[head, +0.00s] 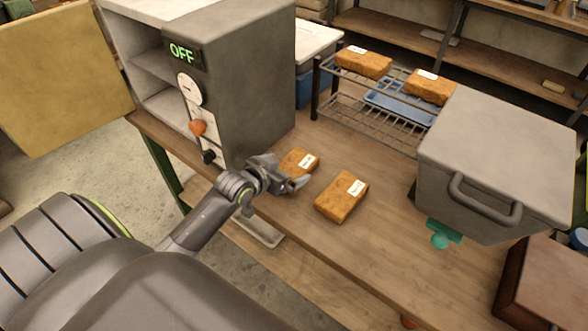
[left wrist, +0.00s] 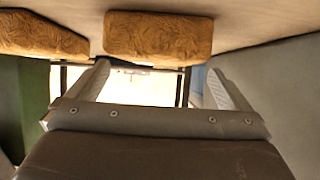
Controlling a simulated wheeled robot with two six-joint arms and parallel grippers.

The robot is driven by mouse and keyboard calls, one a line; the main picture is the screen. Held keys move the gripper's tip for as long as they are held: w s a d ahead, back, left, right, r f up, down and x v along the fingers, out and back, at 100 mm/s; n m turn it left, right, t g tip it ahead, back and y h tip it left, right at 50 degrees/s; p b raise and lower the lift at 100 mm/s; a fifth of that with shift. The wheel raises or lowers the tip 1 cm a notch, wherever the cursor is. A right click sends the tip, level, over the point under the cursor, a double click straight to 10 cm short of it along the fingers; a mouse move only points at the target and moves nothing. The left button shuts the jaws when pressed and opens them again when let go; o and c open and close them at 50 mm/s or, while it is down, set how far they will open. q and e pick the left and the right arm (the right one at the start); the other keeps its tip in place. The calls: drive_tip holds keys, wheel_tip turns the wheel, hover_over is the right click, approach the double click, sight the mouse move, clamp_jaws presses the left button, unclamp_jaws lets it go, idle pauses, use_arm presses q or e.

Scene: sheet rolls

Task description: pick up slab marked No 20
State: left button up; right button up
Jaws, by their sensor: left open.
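Two orange-brown slabs with white labels lie flat on the workbench: a farther slab (head: 298,163) and a nearer slab (head: 339,201). Two similar slabs, a left one (head: 362,66) and a right one (head: 428,91), rest on the wire rack. The label writing is too small to read, so I cannot tell which is No 20. My left gripper (head: 292,178) is open and empty, close beside the farther bench slab and partly covering its near edge. In the left wrist view, one slab (left wrist: 158,38) lies ahead of the spread fingers (left wrist: 157,78), another (left wrist: 38,36) to its left. My right gripper is out of view.
A grey oven (head: 245,85) with its door open and an "OFF" display stands left of the slabs. The wire rack (head: 365,125) is behind them. A grey lidded bin (head: 500,145) with a handle stands at the right. Bare workbench (head: 385,255) lies in front.

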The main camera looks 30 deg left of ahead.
sight(294, 166)
use_arm(q)
drive_tip(key=shift+x, duration=2.3)
drive_tip(key=shift+s+d, duration=0.1)
drive_tip(key=shift+d, duration=0.05)
drive_tip(key=c, duration=1.2)
